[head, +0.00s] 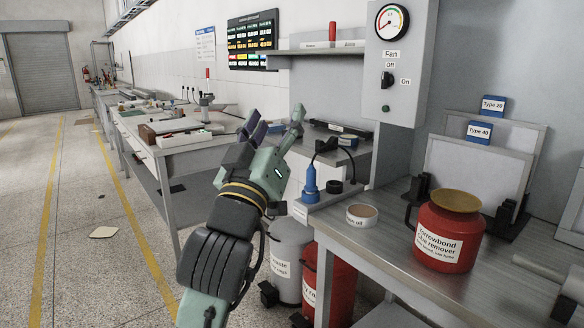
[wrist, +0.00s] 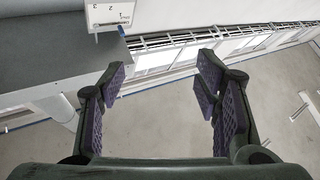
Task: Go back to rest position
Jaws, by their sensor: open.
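My gripper (head: 273,122) is raised in the middle of the head view, its fingers pointing up, left of the steel workbench (head: 385,250). Its two fingers are spread apart with nothing between them. In the wrist view the gripper (wrist: 162,82) also shows open, with purple ridged pads facing each other and only distant background in the gap. The gripper touches nothing that I can see. A pale piece of paper (head: 104,232) lies flat on the floor at the left, well away from the gripper.
A grey bin (head: 290,262) and a red container (head: 338,285) stand below. Another bench (head: 185,150) stands behind. The floor aisle at left is mostly clear.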

